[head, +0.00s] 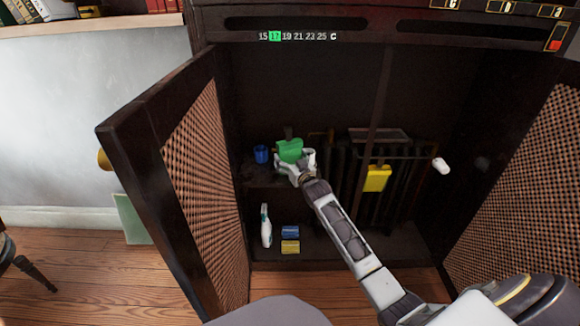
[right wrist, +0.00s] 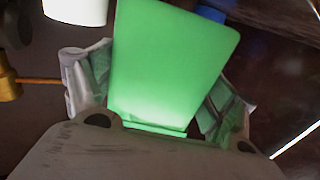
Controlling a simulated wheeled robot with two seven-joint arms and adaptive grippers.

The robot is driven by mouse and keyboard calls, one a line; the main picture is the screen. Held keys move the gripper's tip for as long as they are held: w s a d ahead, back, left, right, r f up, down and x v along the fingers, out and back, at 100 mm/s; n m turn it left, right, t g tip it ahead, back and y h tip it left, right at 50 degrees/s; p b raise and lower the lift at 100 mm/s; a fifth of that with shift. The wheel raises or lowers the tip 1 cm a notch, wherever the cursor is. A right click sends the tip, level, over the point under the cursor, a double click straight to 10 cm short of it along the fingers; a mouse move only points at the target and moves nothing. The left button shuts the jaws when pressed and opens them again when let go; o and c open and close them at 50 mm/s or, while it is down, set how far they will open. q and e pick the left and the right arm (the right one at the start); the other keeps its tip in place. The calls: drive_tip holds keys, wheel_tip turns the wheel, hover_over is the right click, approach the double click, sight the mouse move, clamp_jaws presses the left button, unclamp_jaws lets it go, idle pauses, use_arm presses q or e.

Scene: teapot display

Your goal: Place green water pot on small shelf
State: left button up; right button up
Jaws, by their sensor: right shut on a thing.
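The green water pot (head: 290,149) is inside the dark cabinet, at the left, just above or at the small shelf (head: 262,178); I cannot tell whether it touches the shelf. My right gripper (head: 296,164) reaches in from the lower right and is shut on the pot. In the right wrist view the green pot (right wrist: 172,62) fills the space between the two fingers (right wrist: 160,95), one on each side of it. My left gripper is not in view.
A blue cup (head: 261,154) stands left of the pot. Below are a white bottle (head: 266,226) and blue and yellow items (head: 290,240). A yellow tag (head: 376,178) hangs by the radiator at the right. The open cabinet doors (head: 170,165) flank the opening.

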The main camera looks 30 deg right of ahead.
wheel_tip(320, 180, down, 2)
drive_tip(key=shift+f+b, duration=0.1)
drive_tip(key=shift+b, duration=0.3)
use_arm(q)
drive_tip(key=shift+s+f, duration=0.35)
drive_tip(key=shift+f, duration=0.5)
